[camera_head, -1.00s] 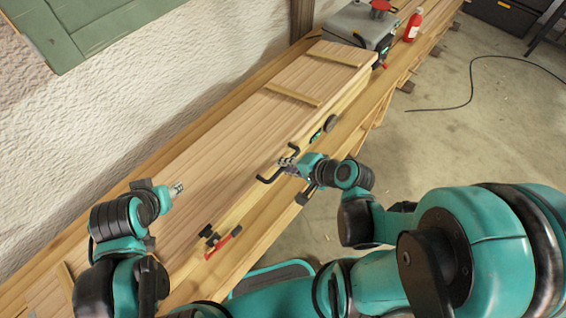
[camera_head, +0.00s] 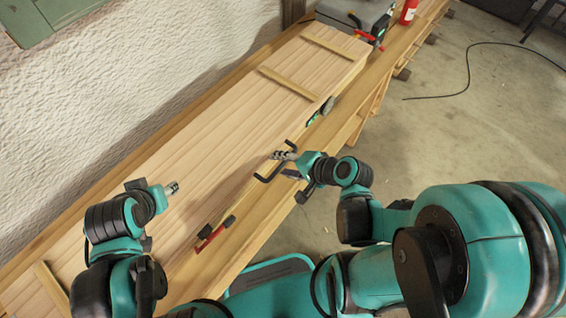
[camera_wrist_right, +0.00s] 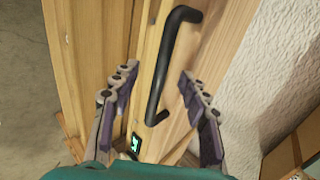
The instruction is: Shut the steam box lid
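The steam box is a long pale wooden box, and its lid (camera_head: 210,125) with cross battens lies flat with no clear gap along the front edge. A black bar handle (camera_head: 267,178) is on the front side and crosses the right wrist view (camera_wrist_right: 172,65). My right gripper (camera_head: 283,156) is at the handle. Its fingers (camera_wrist_right: 155,82) are apart on either side of the bar, not closed on it. A red latch with black ends (camera_head: 213,234) is on the front side. My left gripper (camera_head: 173,188) is above the lid's near part; its finger opening is too small to judge.
The box lies on a wooden bench (camera_head: 345,125) along a white rough wall (camera_head: 130,75). A grey machine (camera_head: 355,15) and a red bottle (camera_head: 409,12) stand at the far end. A black cable (camera_head: 480,45) lies on the open concrete floor to the right.

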